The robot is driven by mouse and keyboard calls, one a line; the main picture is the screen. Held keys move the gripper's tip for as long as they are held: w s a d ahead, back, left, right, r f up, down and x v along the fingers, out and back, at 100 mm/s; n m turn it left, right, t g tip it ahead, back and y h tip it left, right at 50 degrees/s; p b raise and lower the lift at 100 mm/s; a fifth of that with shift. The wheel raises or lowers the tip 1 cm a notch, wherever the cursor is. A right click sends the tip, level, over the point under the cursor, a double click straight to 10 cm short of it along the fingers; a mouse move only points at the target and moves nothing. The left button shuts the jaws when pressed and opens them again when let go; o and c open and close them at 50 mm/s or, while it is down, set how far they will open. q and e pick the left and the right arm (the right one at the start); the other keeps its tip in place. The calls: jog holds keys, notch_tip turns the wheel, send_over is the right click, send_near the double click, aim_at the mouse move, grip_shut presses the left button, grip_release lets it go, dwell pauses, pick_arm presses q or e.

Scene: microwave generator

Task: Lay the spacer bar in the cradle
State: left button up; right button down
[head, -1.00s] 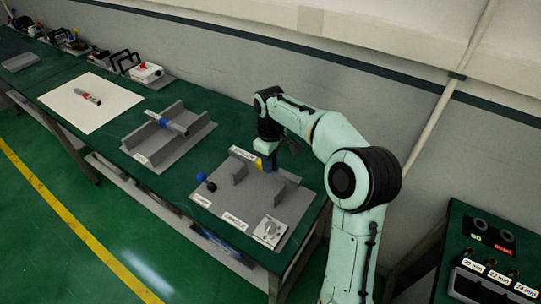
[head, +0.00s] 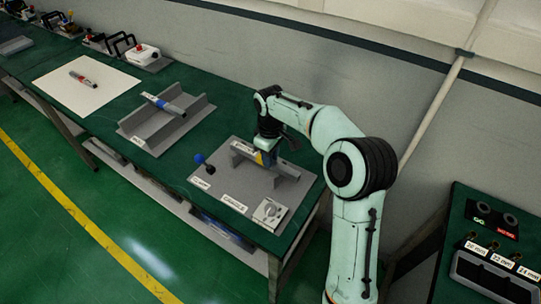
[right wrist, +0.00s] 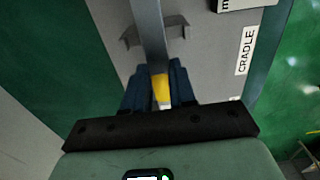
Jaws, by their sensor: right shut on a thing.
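The spacer bar (head: 287,168) is a long grey bar with a yellow band. My right gripper (head: 266,158) is shut on it at the band, from above. In the right wrist view the bar (right wrist: 149,30) runs away from between the dark blue fingers (right wrist: 160,88), with the yellow band between them. The cradle (head: 237,158) has grey uprights on a grey plate labelled CRADLE. The bar lies along the line of the uprights, at or just above their tops; I cannot tell whether it touches. One upright (right wrist: 181,29) shows across the bar in the wrist view. My left gripper is not in view.
A blue-knobbed clamp (head: 199,159) stands at the plate's left, and a pale dial block (head: 269,212) at its front right. Green bench top separates the tray and plate.

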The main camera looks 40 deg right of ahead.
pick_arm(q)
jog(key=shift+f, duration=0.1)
pick_arm(e)
jog(key=shift+f, duration=0.25)
jog(key=c, duration=0.8)
grip_release()
jog(key=shift+c, duration=0.2)
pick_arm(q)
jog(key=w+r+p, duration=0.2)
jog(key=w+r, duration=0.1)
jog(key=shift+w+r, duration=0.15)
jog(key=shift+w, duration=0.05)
pick_arm(e)
notch_tip(320, 180, up, 14)
jog(key=shift+f, duration=0.25)
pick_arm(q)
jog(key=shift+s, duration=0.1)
